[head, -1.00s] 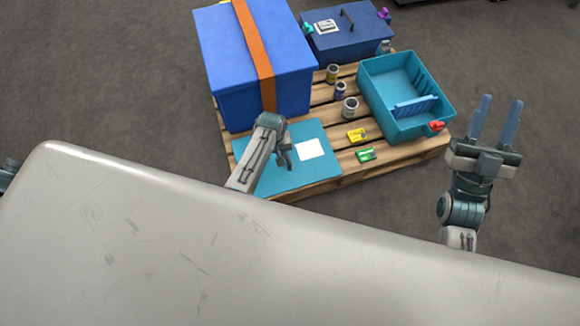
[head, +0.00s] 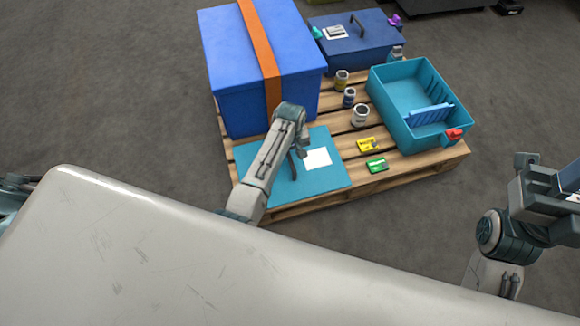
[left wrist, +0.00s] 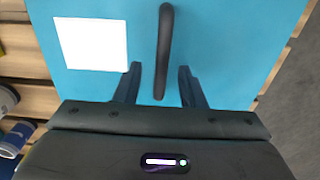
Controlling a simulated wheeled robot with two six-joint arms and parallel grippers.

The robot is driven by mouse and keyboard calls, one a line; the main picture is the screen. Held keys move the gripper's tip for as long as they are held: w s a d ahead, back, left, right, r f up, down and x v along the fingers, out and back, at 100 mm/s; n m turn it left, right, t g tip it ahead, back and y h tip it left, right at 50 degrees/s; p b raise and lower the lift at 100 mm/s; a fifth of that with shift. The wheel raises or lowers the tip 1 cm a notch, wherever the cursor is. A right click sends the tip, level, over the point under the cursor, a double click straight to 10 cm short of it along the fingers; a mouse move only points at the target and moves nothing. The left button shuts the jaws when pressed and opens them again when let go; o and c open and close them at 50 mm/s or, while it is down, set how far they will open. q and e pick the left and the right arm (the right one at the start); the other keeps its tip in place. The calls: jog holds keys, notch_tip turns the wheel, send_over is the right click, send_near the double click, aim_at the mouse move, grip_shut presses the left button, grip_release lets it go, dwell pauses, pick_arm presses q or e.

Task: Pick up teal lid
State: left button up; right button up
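The teal lid (head: 330,178) lies flat on the front left of the pallet, with a white label on top. Its dark handle (left wrist: 165,50) stands up from the lid, partly hidden by my left arm in the head view. My left gripper (head: 296,152) is over the lid at the handle. In the left wrist view my left gripper (left wrist: 158,82) is open, with one finger on each side of the handle's near end and visible gaps to it. My right gripper (head: 562,185) is at the right edge, away from the lid, its fingertips cut off.
A blue box (head: 235,65) with an orange strap stands behind the lid. A teal tray (head: 385,115) with a divider, a dark blue case (head: 350,50), several small cans, a yellow card (head: 368,145) and a green card (head: 377,165) share the wooden pallet (head: 420,168).

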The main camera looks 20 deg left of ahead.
aim_at(290, 159)
pick_arm(q)
notch_tip(290, 159, down, 4)
jog(key=shift+s+a+f+b, duration=0.1)
jog(key=shift+f+b, duration=0.1)
jog(key=shift+b, duration=0.8)
jog(key=shift+r, duration=0.1)
jog(key=shift+c, duration=0.3)
grip_shut()
jog(key=shift+r, duration=0.1)
